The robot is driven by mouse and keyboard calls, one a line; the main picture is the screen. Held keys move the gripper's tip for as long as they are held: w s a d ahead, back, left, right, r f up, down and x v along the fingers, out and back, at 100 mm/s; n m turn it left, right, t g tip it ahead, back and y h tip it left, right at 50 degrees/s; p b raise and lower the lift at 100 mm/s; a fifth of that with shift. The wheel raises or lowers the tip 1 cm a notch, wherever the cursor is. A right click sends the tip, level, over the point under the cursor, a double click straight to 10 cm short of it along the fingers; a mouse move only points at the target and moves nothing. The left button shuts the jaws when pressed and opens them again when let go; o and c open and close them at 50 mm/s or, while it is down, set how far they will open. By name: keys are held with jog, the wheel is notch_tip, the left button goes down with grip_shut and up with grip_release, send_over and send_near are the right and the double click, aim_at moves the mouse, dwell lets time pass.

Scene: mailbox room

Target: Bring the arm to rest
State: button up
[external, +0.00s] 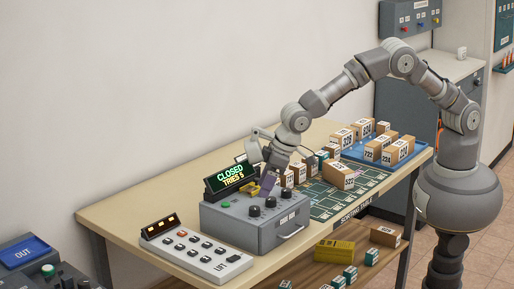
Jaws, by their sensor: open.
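My gripper (268,180) is open and hangs low at the end of my arm, over the back right part of a grey control box (240,238). The box carries several black knobs, a green button and a display (230,176) reading "CLOSED TRIES 5". The purple and yellow parts by the fingertips are small, and I cannot tell if the fingers touch the box. My arm arches from the right side of the picture over the sorting table (110,212).
Numbered boxes (339,174) stand right of my gripper on a green grid and in a blue tray (356,154). A white keypad unit (196,254) lies left of the control box. A lower shelf (300,268) holds a yellow crate (334,251). The left table end is bare.

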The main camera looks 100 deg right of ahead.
jog(key=shift+s+r, duration=0.2)
jog(key=shift+r, duration=0.2)
jog(key=s+d+r+t+b, duration=0.1)
jog(key=d+r+t, duration=0.15)
jog(key=r, duration=0.75)
jog(key=s+d+r+t+y+b, duration=0.1)
jog(key=s+d+r+b, duration=0.15)
jog(key=r, duration=0.75)
jog(key=s+d+r+t+b, duration=0.1)
jog(key=d+r+t, duration=0.15)
jog(key=r, duration=0.65)
jog(key=s+d+r+t+b, duration=0.1)
jog(key=s+d+r+t, duration=0.1)
jog(key=s+r, duration=0.7)
jog(key=s+d+r+n+t+b, duration=0.1)
jog(key=s+d+r, duration=0.3)
jog(key=s+r, duration=0.6)
notch_tip(320, 180, up, 3)
jog(key=shift+s+d+r+t+h+b, duration=0.15)
jog(key=shift+s+d+t+h+b, duration=0.2)
jog(key=shift+t+b, duration=0.4)
